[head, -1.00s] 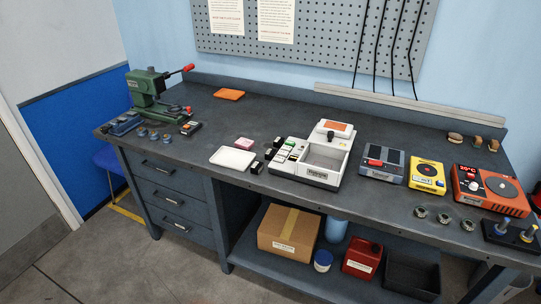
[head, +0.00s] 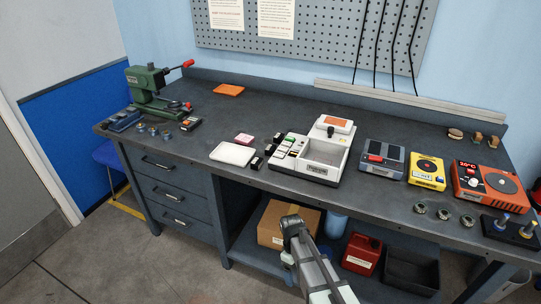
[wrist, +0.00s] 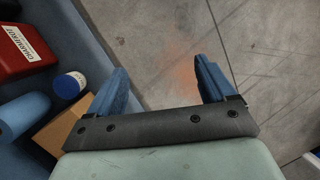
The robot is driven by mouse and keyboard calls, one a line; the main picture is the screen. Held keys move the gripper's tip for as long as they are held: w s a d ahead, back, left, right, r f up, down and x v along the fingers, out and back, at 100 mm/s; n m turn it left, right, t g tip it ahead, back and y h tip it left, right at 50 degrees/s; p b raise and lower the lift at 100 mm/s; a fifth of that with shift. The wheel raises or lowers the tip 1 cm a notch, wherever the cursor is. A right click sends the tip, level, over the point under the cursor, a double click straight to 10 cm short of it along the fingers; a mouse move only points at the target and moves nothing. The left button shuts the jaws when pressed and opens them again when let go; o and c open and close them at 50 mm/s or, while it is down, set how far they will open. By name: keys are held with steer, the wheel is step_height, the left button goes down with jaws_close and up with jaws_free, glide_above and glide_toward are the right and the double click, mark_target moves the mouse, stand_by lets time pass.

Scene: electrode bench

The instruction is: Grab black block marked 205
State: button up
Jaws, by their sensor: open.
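Several small black blocks stand in a short row on the dark bench beside the white sorting box (head: 303,178). The nearest block (head: 257,163) is by the white tray, another block (head: 270,150) is behind it, and one more (head: 278,138) is farther back. Their markings are too small to read, so I cannot tell which is 205. My gripper (head: 291,222) is in front of the bench, over the lower shelf in the picture, apart from the blocks. In the wrist view its blue fingers (wrist: 160,84) are spread with nothing between them; no black block shows there.
The white tray (head: 233,154) and a pink block (head: 243,138) lie left of the black blocks. A cardboard box (head: 270,222) and a red can (head: 361,255) are on the lower shelf. The wrist view shows bare floor (wrist: 165,40) beyond the fingers.

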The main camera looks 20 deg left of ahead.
steer(key=a+r+n+t+y, duration=0.15)
steer(key=a+r+n, duration=0.65)
steer(key=a+r, duration=1.95)
step_height(320, 180, up, 17)
steer(key=m+t+y, duration=0.1)
steer(key=m, duration=0.3)
glide_above(270, 148)
step_height(270, 148, down, 13)
steer(key=shift+w+r, duration=0.1)
steer(key=shift+w, duration=0.05)
steer(key=c, duration=1.4)
